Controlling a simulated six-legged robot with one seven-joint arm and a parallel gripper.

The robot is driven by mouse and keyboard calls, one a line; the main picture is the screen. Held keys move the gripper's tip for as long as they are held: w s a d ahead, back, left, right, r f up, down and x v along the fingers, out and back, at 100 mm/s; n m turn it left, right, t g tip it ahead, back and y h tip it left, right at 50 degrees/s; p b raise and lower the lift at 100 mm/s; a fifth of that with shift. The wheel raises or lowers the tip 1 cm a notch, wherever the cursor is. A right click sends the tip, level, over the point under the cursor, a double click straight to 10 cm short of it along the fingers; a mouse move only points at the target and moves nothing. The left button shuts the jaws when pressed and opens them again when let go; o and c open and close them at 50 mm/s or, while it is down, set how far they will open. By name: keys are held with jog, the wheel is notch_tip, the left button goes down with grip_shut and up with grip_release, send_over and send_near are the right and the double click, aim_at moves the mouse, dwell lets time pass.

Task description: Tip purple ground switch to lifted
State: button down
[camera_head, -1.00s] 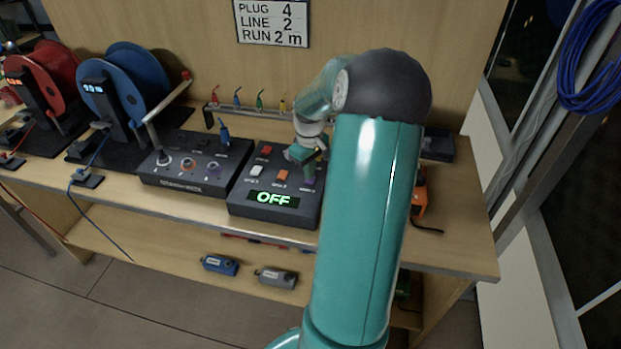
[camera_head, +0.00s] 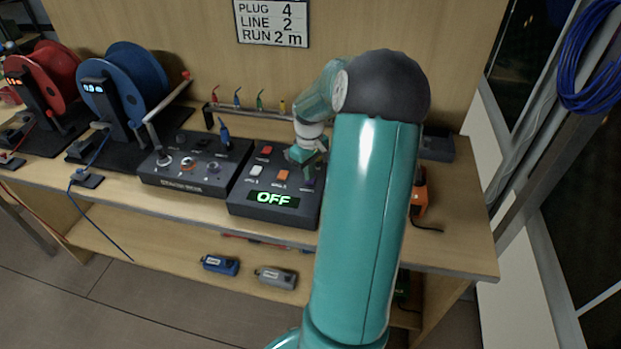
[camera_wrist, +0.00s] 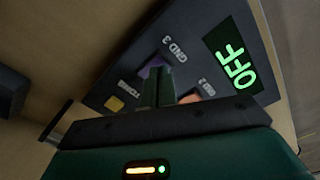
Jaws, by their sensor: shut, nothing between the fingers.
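The control box (camera_head: 240,207) with a green "OFF" display (camera_head: 272,198) sits on the bench. In the wrist view, the purple switch (camera_wrist: 153,66) is beside the label "GND 3". My gripper (camera_wrist: 158,80) is shut and empty, its fingertips right at the purple switch and covering part of it. I cannot tell whether they touch it or which way it is tipped. In the head view my gripper (camera_head: 308,174) is over the box's right side, and the purple switch is mostly hidden.
An orange switch (camera_wrist: 190,97), labelled "GND 2", is close beside my fingers. A yellow button (camera_wrist: 115,104) lies on the other side. A second control box (camera_head: 180,185) with a lever and knobs stands left of the first.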

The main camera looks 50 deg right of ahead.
jog(key=shift+f, duration=0.65)
dwell(0.3)
jog(key=shift+r, duration=3.5)
